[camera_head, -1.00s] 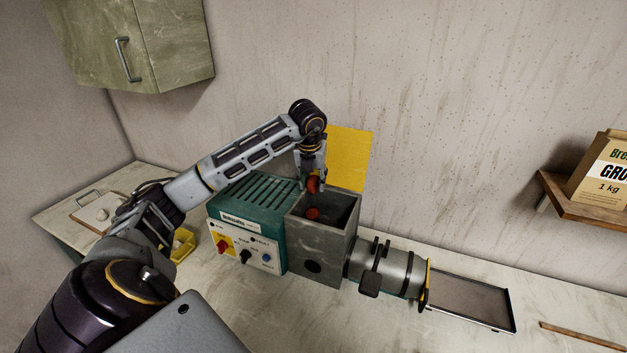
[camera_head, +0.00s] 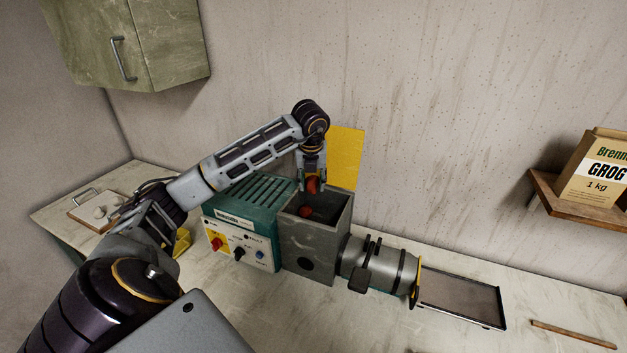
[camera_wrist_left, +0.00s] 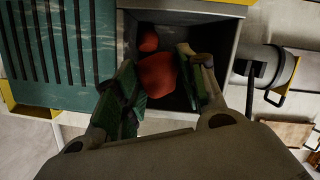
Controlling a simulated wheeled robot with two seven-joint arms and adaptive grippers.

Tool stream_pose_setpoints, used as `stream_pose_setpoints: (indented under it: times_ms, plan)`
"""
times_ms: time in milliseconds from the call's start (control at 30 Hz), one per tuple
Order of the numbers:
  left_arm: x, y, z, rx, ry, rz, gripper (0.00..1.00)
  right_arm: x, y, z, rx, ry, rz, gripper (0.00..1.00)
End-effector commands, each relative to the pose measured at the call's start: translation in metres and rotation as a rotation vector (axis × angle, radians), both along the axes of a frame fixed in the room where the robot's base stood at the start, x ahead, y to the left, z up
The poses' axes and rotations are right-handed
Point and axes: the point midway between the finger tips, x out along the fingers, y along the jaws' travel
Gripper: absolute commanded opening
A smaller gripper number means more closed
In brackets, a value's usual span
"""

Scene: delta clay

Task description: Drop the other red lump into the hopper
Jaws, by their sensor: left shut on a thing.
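My left gripper (camera_head: 313,186) points down over the open top of the grey hopper (camera_head: 309,245). It is shut on a red lump (camera_head: 312,184), which also shows between the fingers in the left wrist view (camera_wrist_left: 157,75). Another red lump (camera_head: 306,211) lies inside the hopper, lower down; it shows beyond the held one in the left wrist view (camera_wrist_left: 148,40). The held lump is at about the height of the hopper's rim. My right gripper is not in view.
A green control box (camera_head: 243,241) with knobs adjoins the hopper on the left. A metal barrel (camera_head: 376,265) and a flat tray (camera_head: 461,298) extend to the right. A yellow panel (camera_head: 346,158) stands behind. A wooden stick (camera_head: 573,335) lies at the far right.

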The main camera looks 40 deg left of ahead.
Motion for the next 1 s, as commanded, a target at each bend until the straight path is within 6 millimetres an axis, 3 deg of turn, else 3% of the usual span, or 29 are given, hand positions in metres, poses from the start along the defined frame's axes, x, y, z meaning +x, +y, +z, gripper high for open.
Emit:
stream_pose_setpoints:
  times_ms: [633,1000]
  plan:
    - [0.0,0.0,-0.001,0.0,-0.001,0.032,0.13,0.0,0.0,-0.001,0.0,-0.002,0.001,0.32]
    - [0.0,0.0,-0.021,0.001,0.0,0.031,0.13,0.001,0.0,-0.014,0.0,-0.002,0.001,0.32]
